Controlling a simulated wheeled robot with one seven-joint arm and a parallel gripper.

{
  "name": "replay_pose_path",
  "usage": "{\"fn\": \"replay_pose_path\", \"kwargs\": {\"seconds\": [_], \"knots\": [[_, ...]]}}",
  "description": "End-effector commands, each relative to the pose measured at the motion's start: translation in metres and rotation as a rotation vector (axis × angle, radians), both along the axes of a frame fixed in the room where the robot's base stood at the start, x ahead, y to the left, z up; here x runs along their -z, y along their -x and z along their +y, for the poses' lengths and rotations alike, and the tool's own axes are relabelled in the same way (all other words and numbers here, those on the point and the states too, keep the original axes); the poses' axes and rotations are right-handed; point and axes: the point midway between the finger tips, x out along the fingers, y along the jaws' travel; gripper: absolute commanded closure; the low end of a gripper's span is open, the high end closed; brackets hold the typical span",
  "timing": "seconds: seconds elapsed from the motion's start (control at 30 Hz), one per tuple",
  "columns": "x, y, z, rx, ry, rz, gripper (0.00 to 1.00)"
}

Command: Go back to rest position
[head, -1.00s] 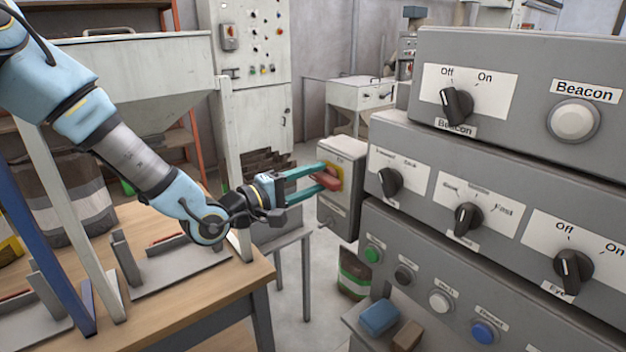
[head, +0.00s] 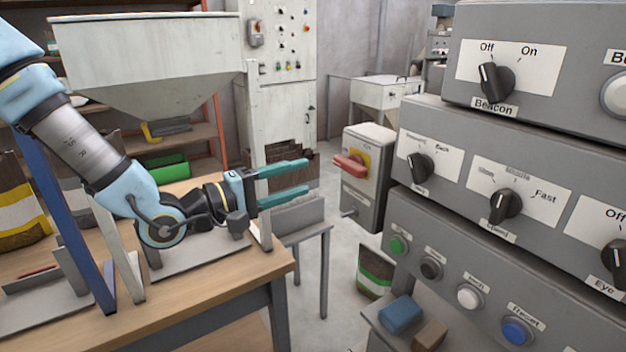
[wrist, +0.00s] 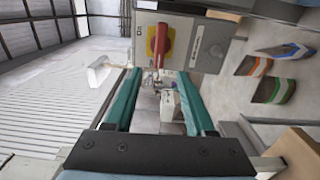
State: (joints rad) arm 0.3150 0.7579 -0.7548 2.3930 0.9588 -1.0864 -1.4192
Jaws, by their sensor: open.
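My gripper (head: 306,182) is open and empty, with its two teal fingers apart, in the head view. It is left of the grey switch box (head: 363,205), which has a red handle (head: 350,166) on a yellow plate, and a clear gap lies between them. In the wrist view the open fingers (wrist: 157,100) frame empty space. The red handle (wrist: 161,45) shows just beyond and above them, not touched by them. My arm reaches in from the left above the wooden table.
The grey control panel (head: 440,130) with several knobs and buttons stands close at the right. A hopper (head: 150,60) is behind my arm. The wooden table (head: 190,305) lies below it. A blue block (head: 401,314) and a brown block (head: 430,336) rest on a low shelf.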

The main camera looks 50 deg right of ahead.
Motion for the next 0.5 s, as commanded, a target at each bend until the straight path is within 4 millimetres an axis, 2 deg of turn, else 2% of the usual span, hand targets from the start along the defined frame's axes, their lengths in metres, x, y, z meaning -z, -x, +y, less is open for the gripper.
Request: {"fn": "replay_pose_path", "kwargs": {"seconds": [0.13, 0.5], "knots": [[0.0002, -0.0019, 0.0067, -0.001, 0.000, 0.001, 0.45], [-0.0003, -0.0017, 0.0067, 0.000, 0.000, 0.001, 0.45]]}}
